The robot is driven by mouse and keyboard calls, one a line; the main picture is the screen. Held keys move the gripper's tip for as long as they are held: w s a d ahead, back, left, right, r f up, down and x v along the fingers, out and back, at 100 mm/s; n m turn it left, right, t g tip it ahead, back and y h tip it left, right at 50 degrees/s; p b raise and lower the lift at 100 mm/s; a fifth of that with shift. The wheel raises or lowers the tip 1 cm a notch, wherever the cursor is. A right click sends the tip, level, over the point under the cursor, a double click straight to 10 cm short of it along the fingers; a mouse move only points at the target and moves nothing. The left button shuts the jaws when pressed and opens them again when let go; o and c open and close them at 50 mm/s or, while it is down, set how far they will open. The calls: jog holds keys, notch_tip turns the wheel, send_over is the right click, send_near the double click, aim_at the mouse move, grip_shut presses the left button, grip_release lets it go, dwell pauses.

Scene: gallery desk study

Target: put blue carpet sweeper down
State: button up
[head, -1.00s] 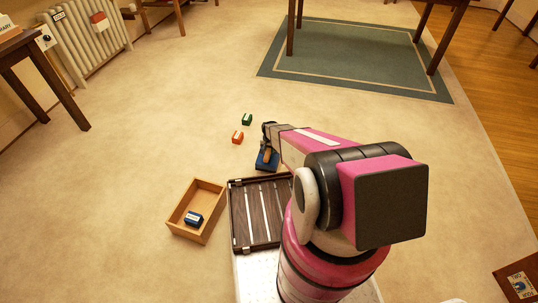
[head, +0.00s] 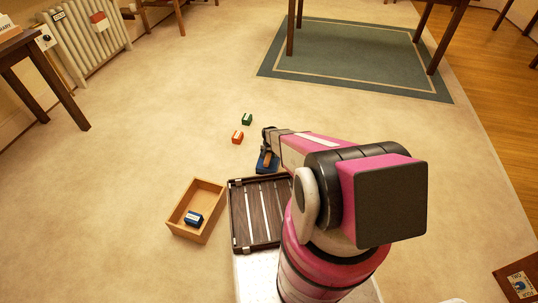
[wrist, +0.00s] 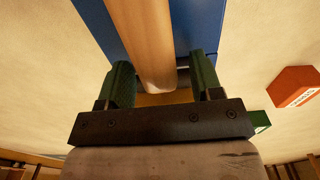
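The blue carpet sweeper (head: 262,166) is at the floor just beyond the dark slatted tray. Its blue body (wrist: 205,25) and rounded wooden handle (wrist: 150,40) fill the top of the wrist view. My gripper (wrist: 163,80) has its two green fingers on either side of the handle's end, with a gap showing at each side. The fingers look open around the handle and not pressed on it. In the head view my arm hides part of the gripper, and whether the sweeper rests fully on the carpet is hard to tell.
A dark slatted tray (head: 235,215) lies in front of my base. An orange block (head: 237,137) and a green block (head: 247,119) lie left of the sweeper. Carpet further left is clear.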

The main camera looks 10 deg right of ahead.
notch_tip(320, 180, up, 12)
jog(key=s+r+n, duration=0.2)
jog(key=s+r, duration=1)
jog(key=r, duration=0.5)
jog(key=s+r+n, duration=0.2)
jog(key=s+r, duration=1.1)
jog(key=r, duration=0.4)
jog(key=shift+d+r+n, duration=0.3)
jog(key=shift+r, duration=0.1)
jog(key=shift+o, duration=0.5)
jog(key=shift+w, duration=0.1)
